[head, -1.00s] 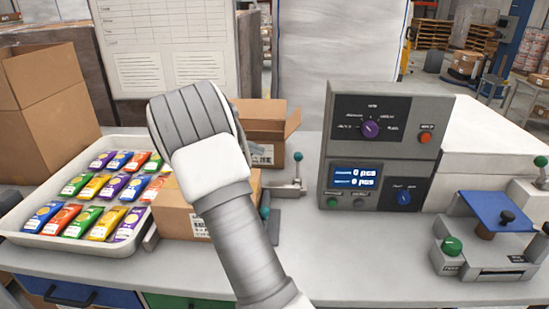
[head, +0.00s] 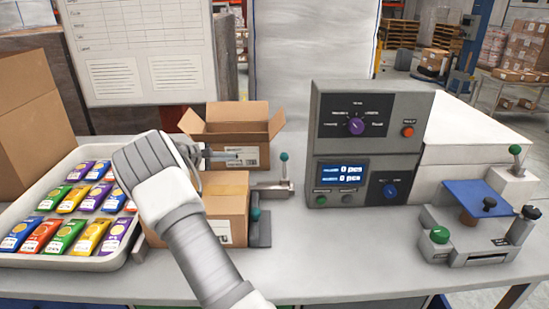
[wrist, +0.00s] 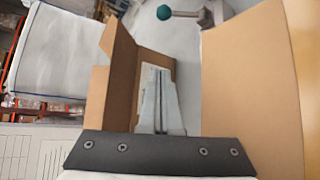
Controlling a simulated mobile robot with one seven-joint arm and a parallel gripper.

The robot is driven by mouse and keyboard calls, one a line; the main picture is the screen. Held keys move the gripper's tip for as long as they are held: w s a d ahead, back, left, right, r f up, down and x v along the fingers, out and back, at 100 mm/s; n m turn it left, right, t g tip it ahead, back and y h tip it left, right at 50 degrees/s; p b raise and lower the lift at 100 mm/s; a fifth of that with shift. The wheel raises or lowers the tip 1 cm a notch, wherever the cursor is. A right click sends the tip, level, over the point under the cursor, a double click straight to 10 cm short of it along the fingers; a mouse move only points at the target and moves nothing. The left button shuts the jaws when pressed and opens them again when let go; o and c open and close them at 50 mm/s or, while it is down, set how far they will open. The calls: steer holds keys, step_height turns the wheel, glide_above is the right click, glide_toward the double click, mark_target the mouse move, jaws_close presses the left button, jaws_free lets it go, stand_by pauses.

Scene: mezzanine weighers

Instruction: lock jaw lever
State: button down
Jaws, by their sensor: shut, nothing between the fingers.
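Two levers with teal ball knobs stand by a closed brown carton (head: 225,205). The rear lever (head: 284,170) rises upright from a grey metal bracket (head: 272,191) behind the carton's right side. The front lever's knob (head: 256,214) sits close against the carton's right face, above a dark base. I cannot tell which is the jaw lever. My gripper (head: 238,156) is shut and empty, pointing right above the carton's rear, left of the rear lever and apart from it. In the wrist view my gripper (wrist: 162,75) points toward a teal-knobbed lever (wrist: 190,13) at the top.
An open carton (head: 232,127) stands just behind my gripper. A white tray (head: 112,262) of colourful packets is at left. A grey control box (head: 368,145) and a fixture with a green knob (head: 440,235) are at right. The front bench is clear right of the carton.

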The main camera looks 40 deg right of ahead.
mark_target(284, 165)
steer(key=x, duration=1.9)
steer(key=shift+d+f, duration=0.1)
steer(key=shift+d, duration=0.15)
steer(key=shift+s+r, duration=0.3)
steer(key=shift+r, duration=0.05)
steer(key=shift+s+a+r, duration=0.15)
steer(key=shift+s+r, duration=0.2)
steer(key=shift+s, duration=0.35)
steer(key=shift+s+a+r, duration=0.15)
steer(key=shift+s+r, duration=0.15)
steer(key=shift+s, duration=0.35)
steer(key=shift+s+a+r+b, duration=0.6)
steer(key=shift+s+b, duration=0.15)
steer(key=shift+b, duration=0.25)
